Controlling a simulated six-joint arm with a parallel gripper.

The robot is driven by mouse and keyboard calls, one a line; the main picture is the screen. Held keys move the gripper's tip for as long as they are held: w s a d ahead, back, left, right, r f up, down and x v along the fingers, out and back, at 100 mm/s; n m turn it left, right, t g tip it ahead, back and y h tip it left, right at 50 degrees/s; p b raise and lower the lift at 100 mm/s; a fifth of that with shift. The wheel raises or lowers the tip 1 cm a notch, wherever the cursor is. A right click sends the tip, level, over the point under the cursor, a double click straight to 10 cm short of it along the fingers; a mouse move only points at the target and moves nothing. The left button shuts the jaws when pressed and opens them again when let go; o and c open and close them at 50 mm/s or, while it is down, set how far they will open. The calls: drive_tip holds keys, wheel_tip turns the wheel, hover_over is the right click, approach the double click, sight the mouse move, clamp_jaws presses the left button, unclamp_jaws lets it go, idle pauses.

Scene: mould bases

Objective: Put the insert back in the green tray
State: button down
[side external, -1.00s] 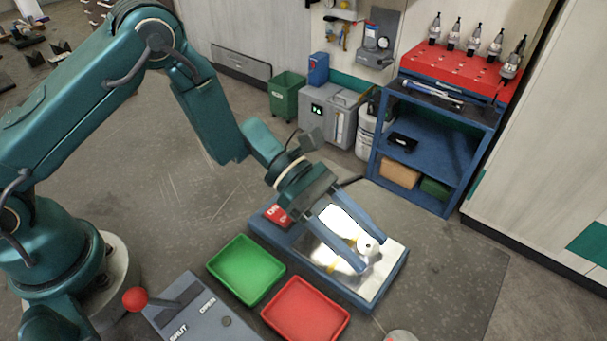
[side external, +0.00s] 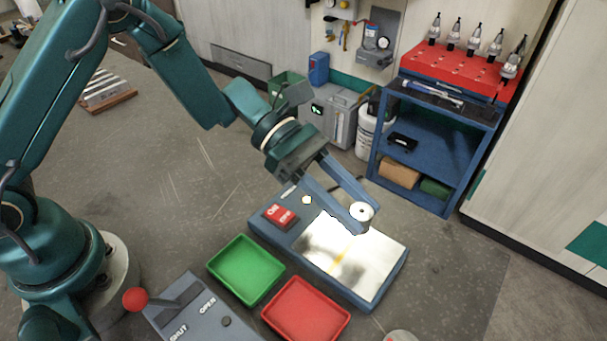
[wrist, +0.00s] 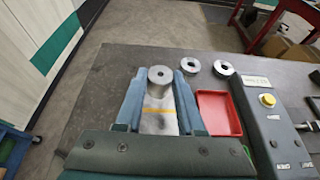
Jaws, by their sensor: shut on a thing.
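The insert (side external: 362,210) is a short pale metal cylinder with a hole in its top. My gripper (side external: 356,219) is shut on it, one finger on each side, and holds it upright above the shiny plate. In the wrist view the insert (wrist: 160,77) sits between the fingertips.
The shiny plate (side external: 375,265) sits on a blue base with a red switch (side external: 280,215). An empty red tray (side external: 305,310) lies beside the green one. A lever box (side external: 190,312) with a red knob stands in front. Two metal rings (wrist: 223,68) show in the wrist view.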

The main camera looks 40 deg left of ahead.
drive_tip(key=w+d+r+v, duration=0.1)
drive_tip(key=w+v, duration=0.1)
drive_tip(key=v, duration=0.8)
drive_tip(key=m+g+y, duration=0.1)
drive_tip(key=m+g, duration=0.4)
hover_over(243, 262)
wheel_tip(243, 262, down, 6)
drive_tip(key=shift+n, duration=0.3)
drive_tip(key=shift+f, duration=3.05)
drive_tip(key=shift+c, duration=2.2)
unclamp_jaws()
